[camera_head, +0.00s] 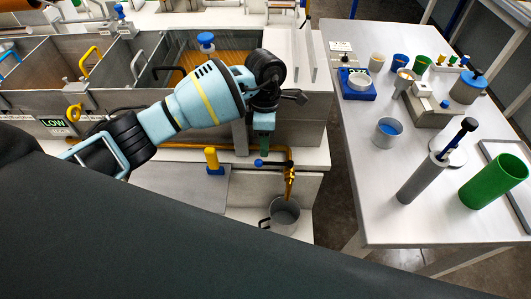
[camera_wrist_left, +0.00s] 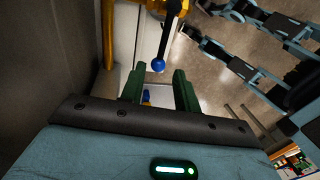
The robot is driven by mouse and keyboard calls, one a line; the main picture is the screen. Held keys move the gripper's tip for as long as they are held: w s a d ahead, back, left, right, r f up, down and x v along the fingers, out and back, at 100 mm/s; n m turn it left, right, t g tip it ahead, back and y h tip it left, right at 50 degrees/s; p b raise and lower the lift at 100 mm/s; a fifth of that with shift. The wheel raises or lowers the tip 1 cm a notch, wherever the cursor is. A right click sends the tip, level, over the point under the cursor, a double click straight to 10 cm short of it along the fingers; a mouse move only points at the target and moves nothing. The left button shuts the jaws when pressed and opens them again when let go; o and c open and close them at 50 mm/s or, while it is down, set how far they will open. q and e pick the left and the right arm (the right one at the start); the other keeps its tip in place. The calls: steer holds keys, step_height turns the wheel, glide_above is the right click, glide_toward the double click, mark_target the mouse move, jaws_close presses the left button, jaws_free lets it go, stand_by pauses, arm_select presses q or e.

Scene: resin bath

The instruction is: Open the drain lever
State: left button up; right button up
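The drain lever (camera_head: 270,163) is a dark bar with a blue ball on its end, on the brass drain valve (camera_head: 289,180) at the tank's front. The lever points left from the valve, roughly level. My left gripper (camera_head: 263,150) has green fingers pointing down, close by the blue ball. In the left wrist view the lever's blue ball (camera_wrist_left: 158,65) lies just beyond the open fingers (camera_wrist_left: 157,78), in line with the gap between them. The fingers look empty; I cannot tell whether one touches the ball. My right gripper is not in view.
A grey pot (camera_head: 284,216) stands below the valve. A yellow pipe (camera_head: 190,145) runs along the tank front (camera_head: 300,128). A yellow-and-blue post (camera_head: 212,160) stands left of the lever. The white table (camera_head: 350,190) on the right holds several cups and cylinders.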

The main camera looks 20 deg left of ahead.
mark_target(273, 163)
arm_select(q)
steer(key=f, duration=0.3)
steer(key=s+f+b, duration=0.1)
steer(key=shift+d+f, duration=0.15)
steer(key=shift+f, duration=0.25)
steer(key=shift+w, duration=0.1)
jaws_close()
